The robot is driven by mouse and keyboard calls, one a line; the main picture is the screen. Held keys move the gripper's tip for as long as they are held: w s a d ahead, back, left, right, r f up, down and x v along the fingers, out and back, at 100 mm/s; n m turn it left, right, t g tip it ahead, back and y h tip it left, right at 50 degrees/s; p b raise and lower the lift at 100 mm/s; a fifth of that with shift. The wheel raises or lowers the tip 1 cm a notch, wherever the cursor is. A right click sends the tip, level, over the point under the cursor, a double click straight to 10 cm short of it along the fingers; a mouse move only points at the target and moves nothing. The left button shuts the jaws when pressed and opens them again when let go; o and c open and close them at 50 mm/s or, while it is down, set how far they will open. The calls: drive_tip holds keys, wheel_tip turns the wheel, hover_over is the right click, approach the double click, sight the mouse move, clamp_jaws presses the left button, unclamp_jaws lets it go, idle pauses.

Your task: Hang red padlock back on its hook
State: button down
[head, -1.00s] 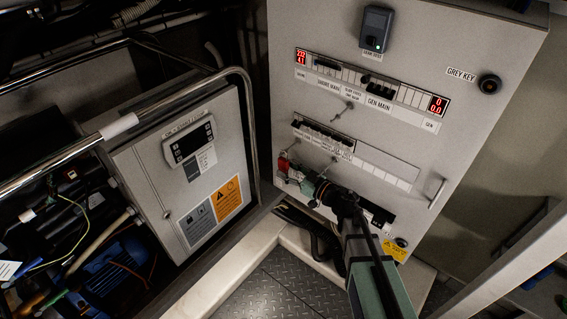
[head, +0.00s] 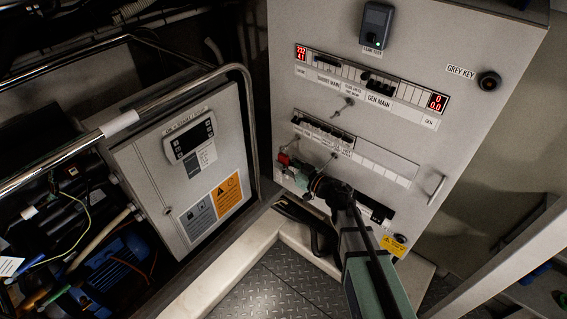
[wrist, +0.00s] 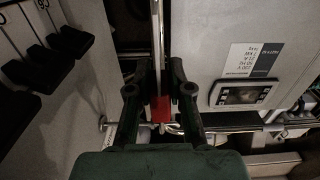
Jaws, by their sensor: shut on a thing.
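The red padlock (head: 283,158) is small and sits at the left edge of the grey control panel, beneath the lower row of switches. In the wrist view the red padlock (wrist: 161,109) shows between the two dark fingers of my gripper (wrist: 161,80). My gripper (head: 294,170) is shut on it close to the panel face. A thin metal piece runs crosswise near the padlock in the wrist view. The hook cannot be told apart clearly, and I cannot tell whether the shackle touches it.
The grey control panel (head: 420,215) carries switches, red displays and a handle (head: 437,192). A grey controller box (head: 222,130) and a bent metal rail (head: 251,120) stand to the left. Cables and a blue motor (head: 118,264) lie at lower left. The chequered floor (head: 270,290) is clear.

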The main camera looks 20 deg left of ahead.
drive_tip(key=shift+r, duration=0.15)
drive_tip(key=shift+r, duration=0.6)
drive_tip(key=s+a+b, duration=0.1)
drive_tip(key=s+a, duration=0.2)
drive_tip(key=s, duration=0.5)
drive_tip(key=s+a+b, duration=0.1)
drive_tip(key=s+a, duration=0.2)
drive_tip(key=s, duration=0.5)
drive_tip(key=shift+s+a, duration=0.2)
drive_tip(key=shift+s, duration=0.2)
drive_tip(key=shift+w, duration=0.1)
drive_tip(key=w+d, duration=0.2)
drive_tip(key=w, duration=0.3)
drive_tip(key=w+d+p, duration=0.1)
drive_tip(key=w+d, duration=0.1)
drive_tip(key=w, duration=0.4)
drive_tip(key=w+d+p, duration=0.1)
drive_tip(key=w+d, duration=0.1)
drive_tip(key=w, duration=0.4)
drive_tip(key=shift+d, duration=0.15)
drive_tip(key=shift+f+p, duration=0.1)
drive_tip(key=shift+p, duration=0.3)
drive_tip(key=shift+s+f, duration=0.2)
drive_tip(key=shift+f, duration=0.25)
